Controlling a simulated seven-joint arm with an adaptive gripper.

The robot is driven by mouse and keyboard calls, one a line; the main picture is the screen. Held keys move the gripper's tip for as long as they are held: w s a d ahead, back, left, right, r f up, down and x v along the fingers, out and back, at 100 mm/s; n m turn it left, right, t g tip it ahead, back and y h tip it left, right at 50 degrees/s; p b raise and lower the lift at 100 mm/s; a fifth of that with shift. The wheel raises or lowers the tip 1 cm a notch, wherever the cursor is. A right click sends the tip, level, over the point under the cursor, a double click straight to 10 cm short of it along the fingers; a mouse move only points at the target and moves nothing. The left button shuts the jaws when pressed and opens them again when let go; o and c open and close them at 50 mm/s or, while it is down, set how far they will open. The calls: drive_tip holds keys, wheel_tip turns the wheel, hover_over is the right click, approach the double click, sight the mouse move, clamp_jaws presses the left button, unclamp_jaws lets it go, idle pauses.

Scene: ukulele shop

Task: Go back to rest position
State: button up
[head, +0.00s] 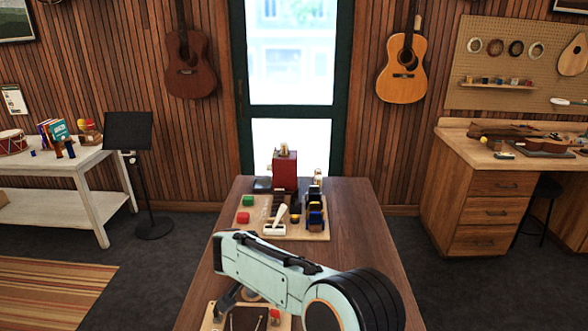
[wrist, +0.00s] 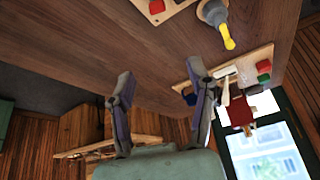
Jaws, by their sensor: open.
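My gripper (head: 228,300) hangs low over the near part of the wooden table (head: 350,215), partly hidden behind my pale green arm in the head view. In the wrist view, which is turned over, my gripper (wrist: 160,92) shows two fingers spread wide apart with nothing between them. Bare table top lies beyond the fingertips.
A near board (head: 210,322) lies beside my gripper, partly hidden. A yellow-tipped object (wrist: 226,36) shows in the wrist view. The table's right side is clear.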

drive_tip(key=d+r+m+t+h, duration=0.1)
drive_tip(key=d+r+t, duration=0.1)
drive_tip(key=d+r, duration=0.7)
drive_tip(key=s+d+r, duration=0.4)
drive_tip(key=s, duration=0.2)
drive_tip(key=s+d+r, duration=0.4)
drive_tip(key=s, duration=0.2)
drive_tip(key=s+a+f+n+g+y, duration=0.1)
drive_tip(key=s+f+n+g, duration=0.2)
drive_tip(key=s, duration=0.8)
drive_tip(key=s+f+n+g+y, duration=0.2)
drive_tip(key=s+f+n+g, duration=0.1)
drive_tip(key=s+f, duration=0.5)
drive_tip(key=s+g, duration=0.1)
drive_tip(key=s, duration=0.2)
drive_tip(key=shift+s+a, duration=0.35)
drive_tip(key=shift+s, duration=0.05)
drive_tip(key=shift+n, duration=0.3)
